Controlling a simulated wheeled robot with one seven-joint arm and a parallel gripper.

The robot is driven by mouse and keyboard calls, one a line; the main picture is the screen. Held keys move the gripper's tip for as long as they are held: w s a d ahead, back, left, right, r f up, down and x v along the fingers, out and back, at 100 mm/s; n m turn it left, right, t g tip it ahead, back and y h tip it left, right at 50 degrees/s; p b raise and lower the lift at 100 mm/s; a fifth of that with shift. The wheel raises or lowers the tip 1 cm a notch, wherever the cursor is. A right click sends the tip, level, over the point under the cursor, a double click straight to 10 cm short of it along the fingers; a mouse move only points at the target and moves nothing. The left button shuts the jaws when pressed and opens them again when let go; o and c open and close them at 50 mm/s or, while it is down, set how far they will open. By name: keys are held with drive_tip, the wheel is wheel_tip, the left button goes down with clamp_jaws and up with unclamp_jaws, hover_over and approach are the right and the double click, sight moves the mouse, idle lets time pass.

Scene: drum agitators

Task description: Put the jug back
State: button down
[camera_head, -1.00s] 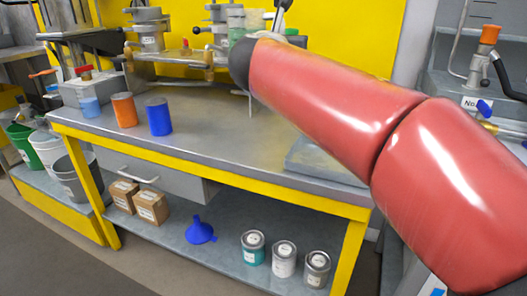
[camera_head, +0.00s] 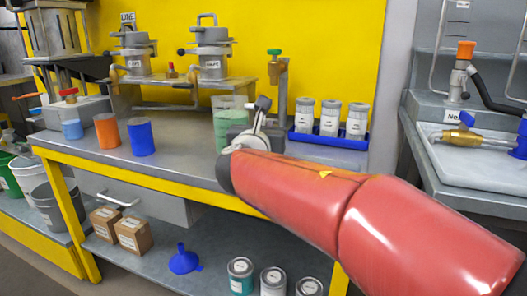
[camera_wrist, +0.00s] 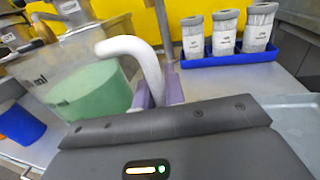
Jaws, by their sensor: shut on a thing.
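The jug (camera_head: 228,118) is a clear vessel with green liquid and a white handle. In the head view it is at the middle of the bench, partly behind my wrist. It also shows in the wrist view (camera_wrist: 90,92), upright or slightly tilted, with its white handle at its right side. My gripper (camera_wrist: 160,95) has its purple fingers on either side of the handle's lower part and is shut on it. In the head view the fingers are largely hidden by my wrist. Whether the jug's base touches the bench cannot be told.
A blue tray (camera_head: 330,140) with several labelled containers stands right of the jug. A pipe with a green knob (camera_head: 277,80) rises behind it. Blue and orange cups (camera_head: 140,138) stand to the left, before a raised stand with two pots (camera_head: 210,52). Bench is clear between cups and jug.

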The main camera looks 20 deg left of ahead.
drive_tip(key=shift+f+b, duration=0.55)
drive_tip(key=shift+f, duration=1.55)
drive_tip(key=shift+f, duration=0.1)
drive_tip(key=shift+f, duration=0.1)
drive_tip(key=c, duration=1.5)
unclamp_jaws()
